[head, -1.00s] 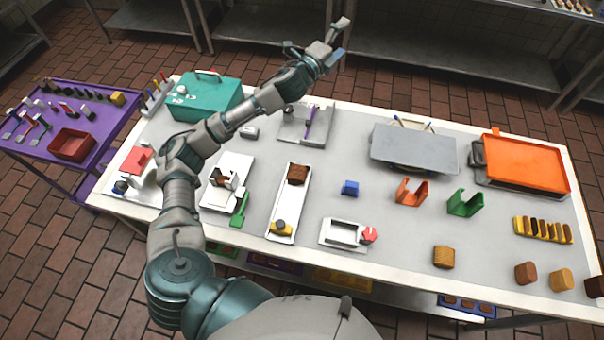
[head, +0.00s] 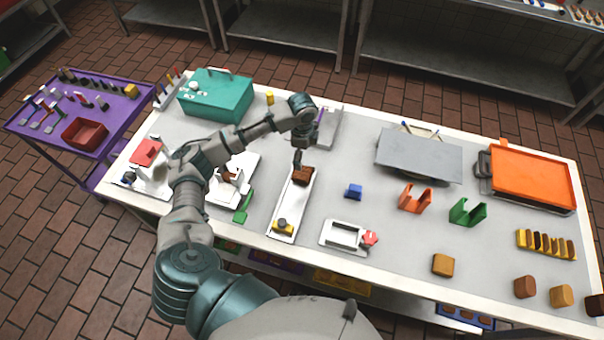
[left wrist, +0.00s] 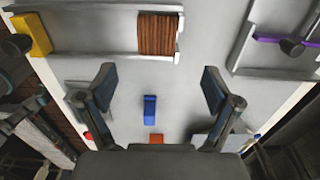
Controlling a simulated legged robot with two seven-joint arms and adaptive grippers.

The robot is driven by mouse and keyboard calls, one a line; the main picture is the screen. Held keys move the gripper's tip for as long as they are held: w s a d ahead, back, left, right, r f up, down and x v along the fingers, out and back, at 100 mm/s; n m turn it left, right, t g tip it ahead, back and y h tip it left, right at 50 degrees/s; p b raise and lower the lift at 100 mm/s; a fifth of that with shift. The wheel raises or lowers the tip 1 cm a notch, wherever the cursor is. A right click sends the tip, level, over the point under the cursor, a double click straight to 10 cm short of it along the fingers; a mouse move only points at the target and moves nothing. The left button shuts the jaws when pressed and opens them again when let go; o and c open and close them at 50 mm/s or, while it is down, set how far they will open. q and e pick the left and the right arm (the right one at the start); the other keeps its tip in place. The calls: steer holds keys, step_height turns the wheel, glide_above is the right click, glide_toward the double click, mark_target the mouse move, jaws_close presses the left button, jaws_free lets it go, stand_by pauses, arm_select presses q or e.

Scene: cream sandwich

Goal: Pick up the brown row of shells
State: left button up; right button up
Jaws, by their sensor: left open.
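The brown row of shells (head: 303,175) is a ridged brown block at the far end of a long white tray (head: 287,207). In the left wrist view the brown row (left wrist: 158,34) lies at the top, with fine parallel ridges, between the tray's walls. My left gripper (head: 298,158) points down close to the far end of the tray, just behind the row in the head view. In the left wrist view its two fingers (left wrist: 160,88) are spread apart with nothing between them, and the row lies beyond the tips. My right gripper is not in view.
A yellow block (head: 283,225) sits at the tray's near end. A grey stand with a purple-handled tool (head: 326,125) is close behind my gripper. A blue block (head: 354,191) stands to the right, with clear table around it. A teal box (head: 215,95) is at the back left.

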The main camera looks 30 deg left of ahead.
arm_select(q)
glide_above(303, 172)
steer(key=f, duration=0.4)
steer(key=shift+w+a+f, duration=0.25)
steer(key=shift+a+f, duration=0.1)
steer(key=shift+a, duration=0.05)
steer(key=shift+d+f, duration=0.35)
steer(key=shift+f, duration=0.1)
steer(key=f, duration=0.4)
steer(key=shift+s+f, duration=0.2)
steer(key=shift+s, duration=0.1)
steer(key=shift+a+f, duration=0.2)
steer(key=shift+a, duration=0.2)
steer(key=shift+c, duration=0.2)
steer(key=c, duration=0.4)
steer(key=shift+d, duration=0.15)
steer(key=c, duration=0.6)
steer(key=o, duration=1)
steer(key=shift+d, duration=0.15)
steer(key=shift+o, duration=0.2)
steer(key=shift+d+r, duration=0.1)
steer(key=shift+r, duration=0.05)
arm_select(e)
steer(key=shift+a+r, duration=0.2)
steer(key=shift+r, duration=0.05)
arm_select(q)
steer(key=shift+r, duration=0.1)
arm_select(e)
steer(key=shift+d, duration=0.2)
